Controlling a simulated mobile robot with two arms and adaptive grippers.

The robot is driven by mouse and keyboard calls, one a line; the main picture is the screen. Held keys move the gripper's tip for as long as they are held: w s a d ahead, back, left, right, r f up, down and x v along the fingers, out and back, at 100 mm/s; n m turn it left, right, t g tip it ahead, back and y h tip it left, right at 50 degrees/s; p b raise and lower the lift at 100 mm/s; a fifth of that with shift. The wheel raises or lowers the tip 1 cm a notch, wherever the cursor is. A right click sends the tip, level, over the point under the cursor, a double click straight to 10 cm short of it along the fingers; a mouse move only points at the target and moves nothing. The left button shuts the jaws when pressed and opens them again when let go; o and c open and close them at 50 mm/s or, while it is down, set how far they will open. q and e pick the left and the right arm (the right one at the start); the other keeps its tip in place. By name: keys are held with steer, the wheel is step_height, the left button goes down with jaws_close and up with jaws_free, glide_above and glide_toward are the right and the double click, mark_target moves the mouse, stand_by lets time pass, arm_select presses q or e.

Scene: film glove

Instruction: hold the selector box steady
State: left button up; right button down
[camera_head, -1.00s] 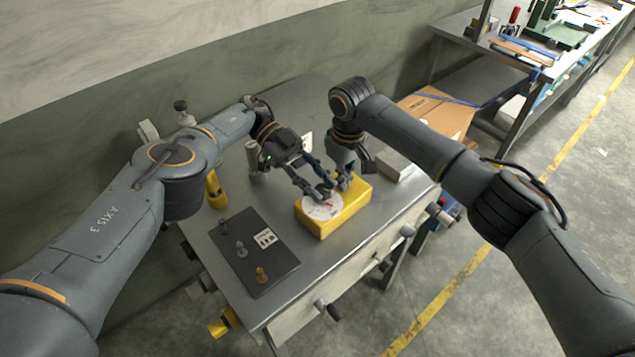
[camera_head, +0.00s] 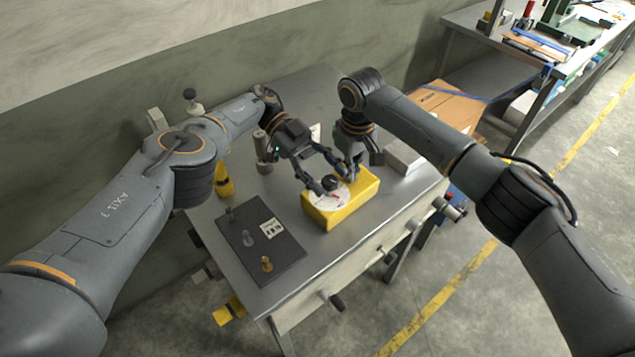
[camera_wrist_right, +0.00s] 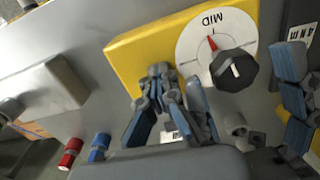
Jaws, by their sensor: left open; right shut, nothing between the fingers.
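The yellow selector box (camera_head: 348,212) sits on the metal bench, with a white dial and black knob (camera_head: 329,183) on top. In the right wrist view the box (camera_wrist_right: 135,58) shows the knob (camera_wrist_right: 234,70) and a red pointer at the "MID" mark. My left gripper (camera_head: 328,174) is open, its fingers apart beside the knob; I cannot tell if they touch it. Its fingers also show at the right of the wrist view. My right gripper (camera_head: 351,174) is shut and empty at the box's far edge; its fingertips (camera_wrist_right: 162,75) overlap the yellow edge in the wrist view, contact unclear.
A dark mat (camera_head: 260,242) with several small knobs and a label lies left of the box on the bench (camera_head: 295,262). A grey block (camera_head: 403,156) stands to the right. A yellow-based cylinder (camera_head: 224,183) is near the left arm. Handles stick out along the front edge.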

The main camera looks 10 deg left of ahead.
arm_select(q)
steer(key=shift+w+a+n+t+h, duration=0.1)
steer(key=shift+w+n+t+h, duration=0.15)
steer(key=shift+n+t+h, duration=0.05)
